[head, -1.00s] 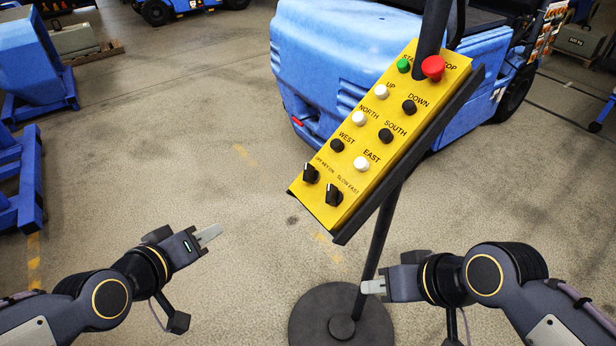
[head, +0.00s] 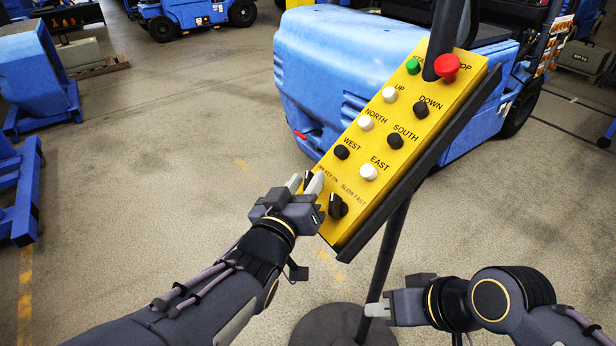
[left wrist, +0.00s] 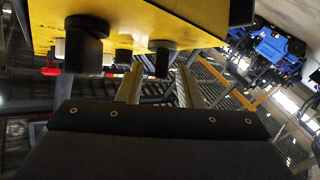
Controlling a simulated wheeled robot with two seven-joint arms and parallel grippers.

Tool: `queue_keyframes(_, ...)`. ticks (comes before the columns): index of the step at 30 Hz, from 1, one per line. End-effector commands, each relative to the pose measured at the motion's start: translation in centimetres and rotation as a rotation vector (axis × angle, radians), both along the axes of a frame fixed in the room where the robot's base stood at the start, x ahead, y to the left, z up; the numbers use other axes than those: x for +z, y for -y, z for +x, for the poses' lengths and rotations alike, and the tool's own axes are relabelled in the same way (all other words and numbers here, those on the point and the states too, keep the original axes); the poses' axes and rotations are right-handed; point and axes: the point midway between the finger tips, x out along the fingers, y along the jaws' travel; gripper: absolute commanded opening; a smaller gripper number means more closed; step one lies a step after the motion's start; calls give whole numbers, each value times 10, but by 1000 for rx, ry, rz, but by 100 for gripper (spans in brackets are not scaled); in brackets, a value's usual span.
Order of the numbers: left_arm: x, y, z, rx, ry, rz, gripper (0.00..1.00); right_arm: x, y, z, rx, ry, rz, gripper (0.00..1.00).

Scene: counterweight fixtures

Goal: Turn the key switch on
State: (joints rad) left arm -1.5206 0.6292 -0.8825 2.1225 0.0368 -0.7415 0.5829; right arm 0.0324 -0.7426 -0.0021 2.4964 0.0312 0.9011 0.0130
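The yellow control panel (head: 385,165) stands tilted on a dark post, with several labelled buttons and two black knobs at its lower end. The key switch (head: 308,181), under the "OFF KEY ON" label, is mostly hidden by my left gripper (head: 305,184). That gripper is open, its fingers on either side of the switch. In the left wrist view, the black knob (left wrist: 160,58) shows between the spread fingertips; I cannot tell whether they touch it. The slow/fast knob (head: 337,206) sits just right of the gripper. My right gripper (head: 378,309) is low by the post; its opening is unclear.
A red stop button (head: 447,67) and a green start button (head: 413,67) sit at the panel's top. The post (head: 383,260) rises from a round base (head: 328,326). A blue vehicle (head: 330,70) stands behind.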

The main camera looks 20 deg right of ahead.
Motion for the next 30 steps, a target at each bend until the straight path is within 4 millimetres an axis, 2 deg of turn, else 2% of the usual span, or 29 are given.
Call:
queue_keyframes(4, 0, 8, 12, 1, 1, 2, 33, 3, 0, 0, 0, 0, 0, 33)
queue_keyframes(13, 0, 11, 14, 0, -1, 0, 33, 3, 0, 0, 0, 0, 0, 33)
queue_keyframes(14, 0, 11, 14, 0, -1, 0, 31, 3, 0, 0, 0, 0, 0, 33)
queue_keyframes(21, 0, 10, 14, 0, -1, 0, 0, 3, 0, 0, 0, 0, 0, 33)
queue_keyframes(30, -2, 10, 14, -9, 7, 1, 0, -4, 0, 0, 0, 0, 0, 33)
